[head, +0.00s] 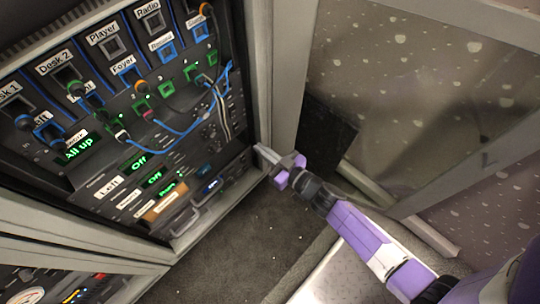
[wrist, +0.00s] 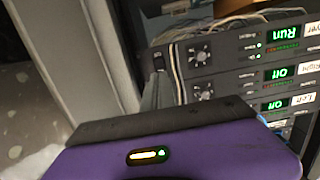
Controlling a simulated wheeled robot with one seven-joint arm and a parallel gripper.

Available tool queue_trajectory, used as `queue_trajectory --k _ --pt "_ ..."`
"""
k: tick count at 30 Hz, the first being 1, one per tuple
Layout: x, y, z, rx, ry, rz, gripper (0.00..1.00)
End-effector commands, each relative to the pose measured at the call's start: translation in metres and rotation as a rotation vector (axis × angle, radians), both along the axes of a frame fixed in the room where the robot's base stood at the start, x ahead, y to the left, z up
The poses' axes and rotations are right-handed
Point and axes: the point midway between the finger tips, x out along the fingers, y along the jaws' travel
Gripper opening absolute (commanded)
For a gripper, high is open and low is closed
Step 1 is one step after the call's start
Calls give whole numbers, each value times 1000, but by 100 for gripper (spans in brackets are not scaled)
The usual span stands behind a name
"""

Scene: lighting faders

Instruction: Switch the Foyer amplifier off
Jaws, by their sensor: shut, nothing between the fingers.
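The Foyer amplifier is the unit whose green display reads "Run" (wrist: 288,33) in the wrist view. Its label, cut off by the right edge, ends in "yer". In the head view its small green display (head: 168,189) is the lowest of three, low in the rack. The Right amplifier (wrist: 279,73) and the Left amplifier (wrist: 274,105) both read "Off". My gripper (head: 264,153) is shut and empty, by the rack's right-hand frame post and apart from the amplifier displays.
Patch panels with blue and orange-tipped cables (head: 180,130) fill the rack above the amplifiers. Loose cables hang at its right side. A pale frame post (head: 287,90) and a speckled wall panel (head: 400,60) stand to the right. Dark floor (head: 235,245) lies open below.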

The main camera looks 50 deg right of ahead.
Motion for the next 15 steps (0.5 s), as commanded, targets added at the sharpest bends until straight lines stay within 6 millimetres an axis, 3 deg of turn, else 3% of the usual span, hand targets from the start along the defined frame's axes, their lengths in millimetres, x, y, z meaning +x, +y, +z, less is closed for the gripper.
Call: queue_trajectory --k 6,15 --pt "44 0 -7 0 -2 1 0" --pt "78 0 -10 0 -1 0 0"
